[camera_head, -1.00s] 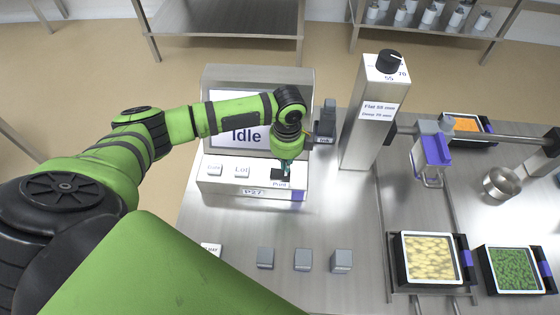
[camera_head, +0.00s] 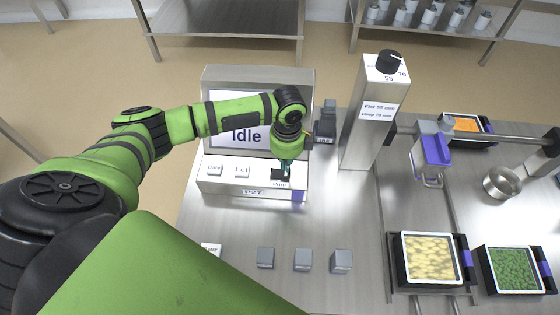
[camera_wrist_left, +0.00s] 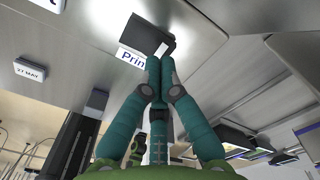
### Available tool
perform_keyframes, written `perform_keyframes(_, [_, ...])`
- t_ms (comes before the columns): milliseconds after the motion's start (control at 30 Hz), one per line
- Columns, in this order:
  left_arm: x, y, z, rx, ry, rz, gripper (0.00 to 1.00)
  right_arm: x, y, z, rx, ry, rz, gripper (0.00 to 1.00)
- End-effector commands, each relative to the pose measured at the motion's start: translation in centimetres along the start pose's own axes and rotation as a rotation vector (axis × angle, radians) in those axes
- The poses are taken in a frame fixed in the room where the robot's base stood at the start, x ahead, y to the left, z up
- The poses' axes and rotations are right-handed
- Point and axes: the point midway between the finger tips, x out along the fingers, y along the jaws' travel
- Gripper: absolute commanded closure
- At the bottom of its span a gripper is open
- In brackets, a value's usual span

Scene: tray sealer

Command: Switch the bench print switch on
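The print switch (camera_head: 278,174) is a dark block above a "Print" label on the front of the bench printer (camera_head: 225,186). It also shows as a black block (camera_wrist_left: 146,35) in the left wrist view. The printer's screen (camera_head: 245,137) reads "Idle". My left gripper (camera_head: 287,172) points down at the right part of the switch. In the left wrist view its teal fingers (camera_wrist_left: 160,62) are together, with nothing seen between them. The tips are at the switch's edge; I cannot tell whether they touch. The switch's tilt is unclear. My right gripper is not in view.
Date (camera_head: 214,170) and Lot (camera_head: 242,172) blocks sit left of the switch. A steel column with a black knob (camera_head: 390,62) stands to the right. Several grey blocks (camera_head: 303,259) lie in front. Trays of yellow (camera_head: 399,262) and green food (camera_head: 489,272) stand at right.

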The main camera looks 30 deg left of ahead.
Motion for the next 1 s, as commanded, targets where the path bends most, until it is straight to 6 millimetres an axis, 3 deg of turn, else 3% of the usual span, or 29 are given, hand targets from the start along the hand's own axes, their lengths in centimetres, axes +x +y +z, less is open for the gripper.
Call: perform_keyframes(1000, [1.2,0.0,0.0,0.0,0.0,0.001,1.0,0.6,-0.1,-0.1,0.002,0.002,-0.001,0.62])
